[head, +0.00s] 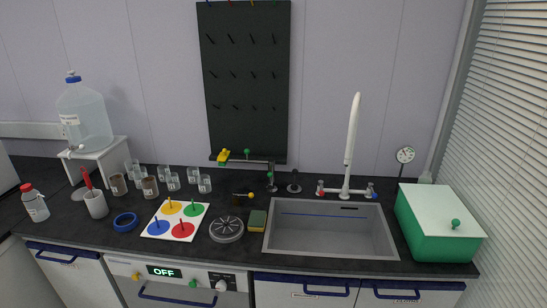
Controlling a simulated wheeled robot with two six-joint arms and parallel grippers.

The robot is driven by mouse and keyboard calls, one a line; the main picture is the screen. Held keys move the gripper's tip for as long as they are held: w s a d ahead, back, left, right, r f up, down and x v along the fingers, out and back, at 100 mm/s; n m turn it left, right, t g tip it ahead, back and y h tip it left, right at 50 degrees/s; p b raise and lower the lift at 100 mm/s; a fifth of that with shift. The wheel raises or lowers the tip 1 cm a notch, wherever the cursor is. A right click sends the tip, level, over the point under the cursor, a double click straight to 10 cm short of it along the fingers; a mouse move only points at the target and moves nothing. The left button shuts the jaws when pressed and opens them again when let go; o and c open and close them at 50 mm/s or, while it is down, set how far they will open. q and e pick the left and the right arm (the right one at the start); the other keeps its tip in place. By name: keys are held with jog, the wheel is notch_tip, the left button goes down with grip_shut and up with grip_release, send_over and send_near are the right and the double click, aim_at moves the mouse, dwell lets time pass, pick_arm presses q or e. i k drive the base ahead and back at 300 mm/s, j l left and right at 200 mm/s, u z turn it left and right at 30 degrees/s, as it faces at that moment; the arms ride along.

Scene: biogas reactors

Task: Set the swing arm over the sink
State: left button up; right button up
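The swing arm (258,161) is a thin dark horizontal bar on a short post (271,178) behind the sink's left end. It points left, away from the sink, along the foot of the dark pegboard. A green knob (247,153) stands on it, and a yellow-and-green piece (223,157) is at its left end. The grey sink (388,243) is set into the dark counter right of centre, and no part of the arm is over it. Neither of my grippers is in view.
A tall white faucet (352,140) stands behind the sink, right of the arm's post. A short dark post (294,184) stands between them. A sponge (257,221) and round grey drain-like disc (226,229) lie left of the sink. A green box (432,240) with a pale lid stands right.

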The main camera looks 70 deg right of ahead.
aim_at(271, 162)
jog(key=z, duration=2.1)
jog(key=i+j, duration=0.6)
jog(key=j, duration=0.15)
